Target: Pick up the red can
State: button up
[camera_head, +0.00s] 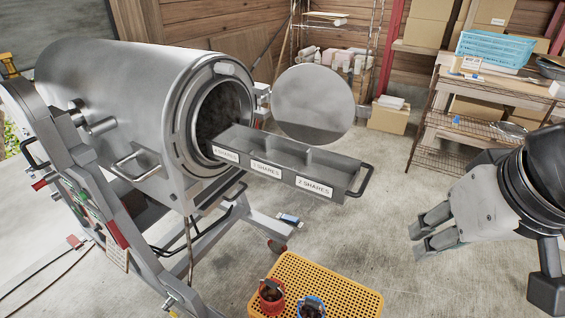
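A red can (271,299) stands at the bottom of the view on a yellow-orange perforated crate (345,295). Dark items stick out of its top. A blue can (318,302), also with dark items in it, stands just right of it and is cut by the lower edge. My gripper (416,240) is at the right, well apart from the red can and higher in the picture. Its two fingers point left with a gap between them, and nothing shows between them.
A large metal drum machine (130,85) fills the left. Its labelled three-part tray (315,187) juts out above the crate area. A wire-shelf table (480,125) with a blue basket (495,47) stands at the back right. Concrete floor is clear between crate and gripper.

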aim_at(271, 291)
jog(key=j, duration=0.65)
jog(key=i+j, duration=0.15)
jog(key=j, duration=1.1)
jog(key=i+j, duration=0.15)
jog(key=j, duration=1.1)
jog(key=i+u, duration=0.05)
